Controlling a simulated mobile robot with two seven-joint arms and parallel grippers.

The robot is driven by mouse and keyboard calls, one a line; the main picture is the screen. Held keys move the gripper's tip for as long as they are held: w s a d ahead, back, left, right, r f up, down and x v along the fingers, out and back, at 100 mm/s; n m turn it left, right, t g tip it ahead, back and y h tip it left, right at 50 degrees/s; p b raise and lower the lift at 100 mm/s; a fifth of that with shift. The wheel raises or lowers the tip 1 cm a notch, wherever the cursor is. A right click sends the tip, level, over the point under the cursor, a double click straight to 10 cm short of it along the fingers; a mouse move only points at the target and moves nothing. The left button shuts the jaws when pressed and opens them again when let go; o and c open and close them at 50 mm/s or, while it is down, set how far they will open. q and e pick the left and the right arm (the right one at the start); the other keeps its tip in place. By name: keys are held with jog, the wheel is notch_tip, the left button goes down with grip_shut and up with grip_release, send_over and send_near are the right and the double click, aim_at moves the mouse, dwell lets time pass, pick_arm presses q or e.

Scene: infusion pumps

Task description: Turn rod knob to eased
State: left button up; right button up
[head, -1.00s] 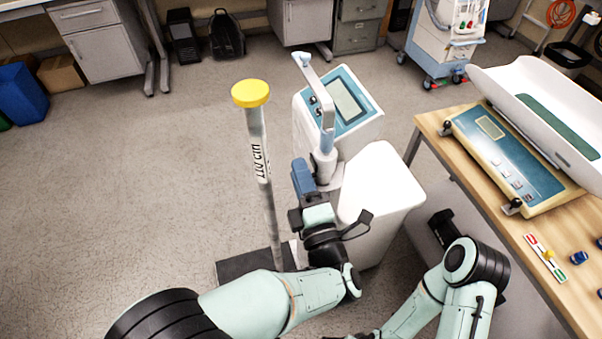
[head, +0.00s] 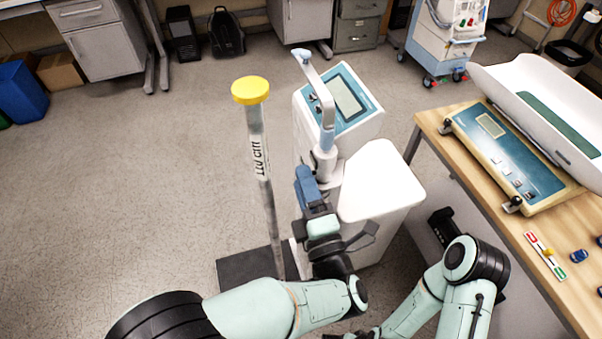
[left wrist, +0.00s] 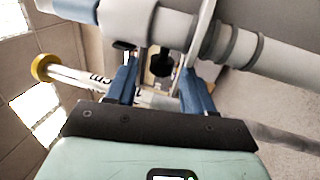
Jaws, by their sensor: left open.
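A small black knob (left wrist: 161,63) shows in the left wrist view, close below a thick white rod or arm of the device (left wrist: 215,35). My left gripper (left wrist: 158,75) is open, with a blue finger on either side of the knob. I cannot tell whether the fingers touch it. In the head view my left gripper (head: 307,183) is beside the white post (head: 324,160) of the white and blue device, and the knob is hidden there. My right arm (head: 465,285) is bent at the lower right, and its gripper does not clearly show.
A pole with a yellow cap (head: 250,90) stands just left of my left gripper, on a dark base (head: 245,268). The device's screen housing (head: 345,100) and white body (head: 385,185) are close on the right. A wooden table (head: 440,120) bears a baby scale (head: 505,155).

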pick_arm(q)
jog(key=v, duration=1.1)
jog(key=shift+b, duration=0.4)
pick_arm(e)
jog(key=shift+w+d+f+t, duration=0.35)
jog(key=shift+w+f, duration=0.2)
jog(key=shift+w, duration=0.15)
